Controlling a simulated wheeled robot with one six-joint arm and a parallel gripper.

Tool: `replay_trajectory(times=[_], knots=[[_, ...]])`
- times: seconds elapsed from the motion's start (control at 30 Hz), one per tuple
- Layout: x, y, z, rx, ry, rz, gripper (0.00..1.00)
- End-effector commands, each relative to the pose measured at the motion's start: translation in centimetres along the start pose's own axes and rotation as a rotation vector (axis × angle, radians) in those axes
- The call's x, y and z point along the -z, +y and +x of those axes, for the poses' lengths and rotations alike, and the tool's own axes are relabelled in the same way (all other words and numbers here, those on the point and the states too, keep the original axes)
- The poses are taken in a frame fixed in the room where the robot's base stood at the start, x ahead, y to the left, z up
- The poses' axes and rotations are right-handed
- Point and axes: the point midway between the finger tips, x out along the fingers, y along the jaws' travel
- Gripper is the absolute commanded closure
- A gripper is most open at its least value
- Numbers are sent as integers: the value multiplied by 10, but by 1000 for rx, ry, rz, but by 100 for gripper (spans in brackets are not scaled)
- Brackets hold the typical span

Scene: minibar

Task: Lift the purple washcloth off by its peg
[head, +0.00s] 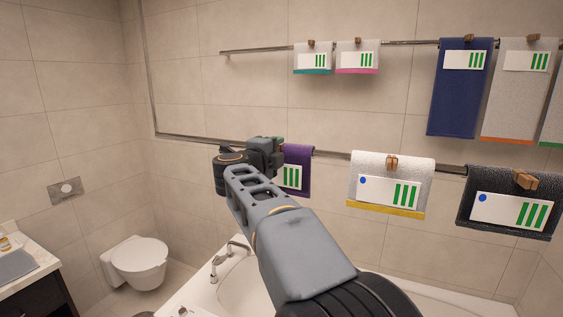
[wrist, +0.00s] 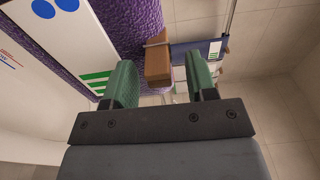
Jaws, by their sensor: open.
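The purple washcloth (head: 302,161) hangs on the lower rail, its left part hidden behind my arm in the head view. In the wrist view the purple washcloth (wrist: 130,24) fills the upper left, with a white card (wrist: 62,45) bearing blue dots and green stripes. Its wooden peg (wrist: 158,63) shows between the two green fingertips of my gripper (wrist: 162,76). The jaws are open, with a gap visible between the peg and the right finger; the peg is close to the left finger. In the head view my gripper (head: 277,148) hides the peg.
On the lower rail (head: 333,154), a white washcloth (head: 392,170) and a black one (head: 510,185) hang to the right. The upper rail (head: 260,50) carries several towels, including a blue one (head: 458,105). A bathtub (head: 235,285) and a toilet (head: 138,262) stand below.

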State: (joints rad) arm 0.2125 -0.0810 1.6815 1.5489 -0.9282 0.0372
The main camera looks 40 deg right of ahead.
Motion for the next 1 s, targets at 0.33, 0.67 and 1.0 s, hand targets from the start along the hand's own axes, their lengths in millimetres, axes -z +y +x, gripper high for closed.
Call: replay_trajectory(times=[0.33,0.67,1.0], knots=[[0,0,4,1,1,0,51],[0,0,4,0,0,0,83],[0,0,4,0,1,0,100]])
